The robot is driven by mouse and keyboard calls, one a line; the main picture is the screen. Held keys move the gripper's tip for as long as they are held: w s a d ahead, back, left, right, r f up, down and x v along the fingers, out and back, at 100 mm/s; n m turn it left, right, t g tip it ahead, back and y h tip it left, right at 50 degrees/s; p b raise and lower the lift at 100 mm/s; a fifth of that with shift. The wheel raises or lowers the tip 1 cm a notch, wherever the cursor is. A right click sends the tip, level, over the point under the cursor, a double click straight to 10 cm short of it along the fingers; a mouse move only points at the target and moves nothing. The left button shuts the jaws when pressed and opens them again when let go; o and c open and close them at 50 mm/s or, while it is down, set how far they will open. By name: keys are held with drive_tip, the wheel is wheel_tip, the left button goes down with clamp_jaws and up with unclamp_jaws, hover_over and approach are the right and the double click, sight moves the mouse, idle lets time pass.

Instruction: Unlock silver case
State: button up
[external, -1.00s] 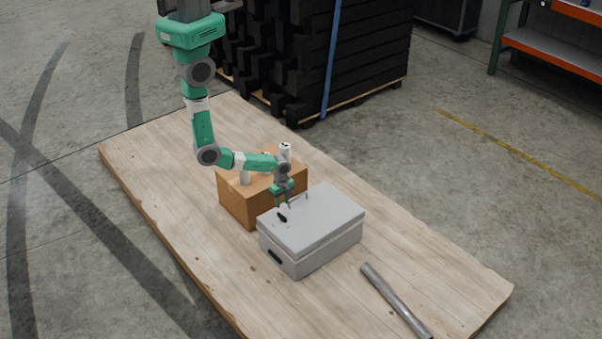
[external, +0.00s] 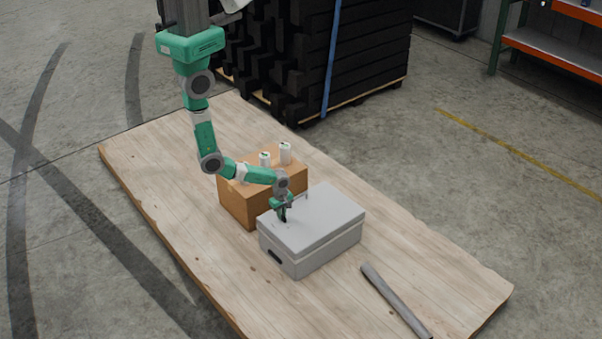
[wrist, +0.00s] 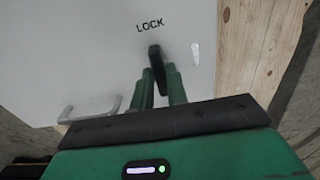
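The silver case (external: 325,215) is a light grey box with a closed lid, standing on the wooden board. On its lid is a black lock lever (wrist: 156,64), seen in the wrist view below the printed word LOCK. My gripper (external: 283,217) is down at the lid's left part, over the lever, and hides it in the external view. In the wrist view the green fingers of my gripper (wrist: 159,80) stand on either side of the lever. I cannot tell whether they press on it. A white mark (wrist: 195,52) lies right of the lever.
A thin metal handle (wrist: 90,110) stands up from the lid near my gripper. A grey metal bar (external: 396,301) lies at the front right. The wooden board (external: 190,225) is bare on the left.

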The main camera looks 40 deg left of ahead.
clamp_jaws()
drive_tip(key=shift+m, duration=0.3)
drive_tip(key=m+p, duration=0.1)
drive_tip(key=m, duration=0.2)
drive_tip(key=shift+r+m+p, duration=0.1)
drive_tip(key=shift+m+p, duration=0.2)
drive_tip(key=shift+p, duration=0.1)
drive_tip(key=m+p, duration=0.1)
drive_tip(key=m, duration=0.2)
drive_tip(key=shift+m, duration=0.3)
drive_tip(key=m, duration=0.3)
drive_tip(key=shift+m+p, duration=0.3)
drive_tip(key=shift+p, duration=0.05)
drive_tip(key=m, duration=0.6)
drive_tip(key=shift+p, duration=0.4)
drive_tip(key=shift+m, duration=0.4)
